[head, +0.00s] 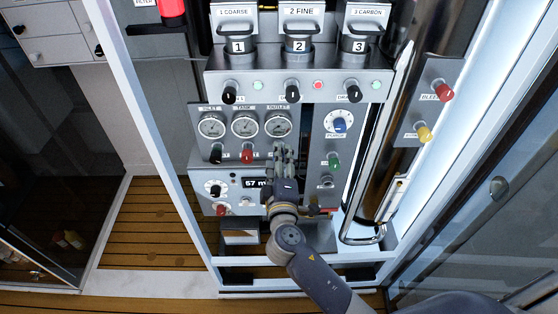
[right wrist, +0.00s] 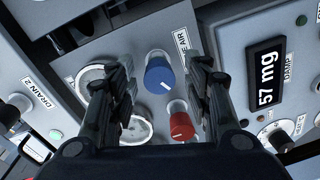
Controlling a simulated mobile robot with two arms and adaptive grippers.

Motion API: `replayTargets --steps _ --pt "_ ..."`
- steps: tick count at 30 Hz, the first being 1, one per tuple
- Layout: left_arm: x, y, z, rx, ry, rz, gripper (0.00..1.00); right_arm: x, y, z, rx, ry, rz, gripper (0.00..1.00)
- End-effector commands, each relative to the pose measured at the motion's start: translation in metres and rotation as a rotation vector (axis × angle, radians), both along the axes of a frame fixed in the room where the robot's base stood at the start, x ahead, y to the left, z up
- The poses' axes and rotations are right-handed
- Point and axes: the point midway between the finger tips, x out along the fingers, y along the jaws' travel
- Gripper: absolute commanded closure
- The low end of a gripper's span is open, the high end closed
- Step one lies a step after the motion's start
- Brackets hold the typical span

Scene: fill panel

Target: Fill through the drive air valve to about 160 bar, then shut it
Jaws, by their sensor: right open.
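A blue knob (right wrist: 160,72) stands on the grey panel in the right wrist view, beside a partly hidden label ending in "AIR" (right wrist: 183,62). My right gripper (right wrist: 160,85) is open, its fingers on either side of the view with the blue knob in the gap, apart from both. A red knob (right wrist: 182,122) is close to the right finger; it also shows in the head view (head: 246,155). The inlet (head: 211,126), tank (head: 245,126) and outlet (head: 278,125) gauges are above; their needles are too small to read. In the head view my right gripper (head: 283,157) hides the blue knob. My left gripper is not in view.
A display reading 57 mg (right wrist: 267,78) sits below the valve row. Drain knobs (head: 292,93) stick out above the gauges. A shiny cylinder (head: 385,140) stands right.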

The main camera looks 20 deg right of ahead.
Motion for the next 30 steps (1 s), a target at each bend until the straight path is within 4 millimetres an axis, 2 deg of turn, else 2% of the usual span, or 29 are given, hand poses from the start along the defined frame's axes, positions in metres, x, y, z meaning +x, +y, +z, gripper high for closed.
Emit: replayTargets --steps 5,8,15,21,25,30 --pt "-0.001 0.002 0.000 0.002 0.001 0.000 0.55 -0.009 0.002 -0.001 0.001 0.002 0.001 0.54" --pt "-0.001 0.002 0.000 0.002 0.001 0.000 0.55 -0.024 0.006 0.000 0.001 0.002 0.001 0.54" --pt "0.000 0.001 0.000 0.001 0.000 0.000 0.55 -0.073 0.019 0.002 0.001 0.004 0.000 0.54" --pt "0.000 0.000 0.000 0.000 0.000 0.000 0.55 -0.104 0.028 0.003 0.000 0.003 0.002 0.54" --pt "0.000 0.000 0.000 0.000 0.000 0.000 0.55 -0.114 0.030 0.005 0.000 0.001 0.000 0.54" --pt "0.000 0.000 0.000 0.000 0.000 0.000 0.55 -0.117 0.030 0.005 0.000 0.000 0.000 0.54"
